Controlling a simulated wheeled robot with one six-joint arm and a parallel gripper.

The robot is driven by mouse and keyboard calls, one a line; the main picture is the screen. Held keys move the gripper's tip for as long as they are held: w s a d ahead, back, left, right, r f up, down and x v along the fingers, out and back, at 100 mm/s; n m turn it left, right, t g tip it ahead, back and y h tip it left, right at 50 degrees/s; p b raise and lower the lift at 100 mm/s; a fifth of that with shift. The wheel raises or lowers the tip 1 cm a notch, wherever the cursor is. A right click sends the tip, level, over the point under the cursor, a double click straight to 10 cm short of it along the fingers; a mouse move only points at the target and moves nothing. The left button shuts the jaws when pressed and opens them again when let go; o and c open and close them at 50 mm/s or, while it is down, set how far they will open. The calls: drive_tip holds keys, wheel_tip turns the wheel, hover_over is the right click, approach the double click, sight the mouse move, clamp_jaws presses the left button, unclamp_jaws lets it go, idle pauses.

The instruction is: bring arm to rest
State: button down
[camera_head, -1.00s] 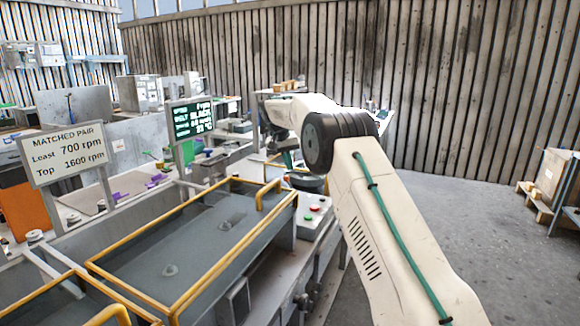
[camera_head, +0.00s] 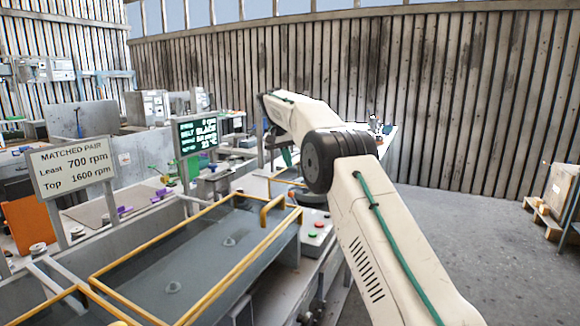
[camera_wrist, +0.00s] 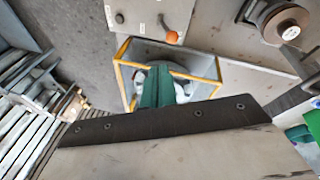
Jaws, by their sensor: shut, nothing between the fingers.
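My arm reaches over the bench in the head view, its forearm sloping up and away to the left from the dark elbow joint. My gripper (camera_head: 286,156) hangs beneath the far end of the forearm, small and partly hidden. In the wrist view the green fingers of my gripper (camera_wrist: 158,88) are together with nothing between them. Beyond the fingers in that view is a yellow-edged grey bin (camera_wrist: 200,62), which the fingers partly cover.
A yellow-railed grey tray (camera_head: 222,292) lies left of my arm. A control box with buttons (camera_head: 313,238), a "MATCHED PAIR" sign (camera_head: 72,168) and a dark display (camera_head: 197,136) stand nearby. The floor at right is clear up to a wooden crate (camera_head: 562,185).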

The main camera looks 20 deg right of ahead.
idle(0.4)
drive_tip(key=s+a+f+n+g, duration=0.1)
drive_tip(key=s+f+n, duration=0.15)
drive_tip(key=f, duration=0.35)
drive_tip(key=s+a+r+n+y, duration=0.1)
drive_tip(key=s+a+r, duration=0.1)
drive_tip(key=s, duration=0.8)
drive_tip(key=s+a+r+n+y, duration=0.1)
drive_tip(key=s+a, duration=0.2)
drive_tip(key=s, duration=0.8)
drive_tip(key=s+a+r+y, duration=0.1)
drive_tip(key=s+a+r, duration=0.1)
drive_tip(key=s, duration=0.8)
drive_tip(key=s+a+f+t, duration=0.1)
drive_tip(key=s+a, duration=0.1)
drive_tip(key=s, duration=1.1)
drive_tip(key=s+a+f+n, duration=0.1)
drive_tip(key=s+f, duration=0.1)
drive_tip(key=s, duration=1.2)
drive_tip(key=shift+a+t, duration=0.4)
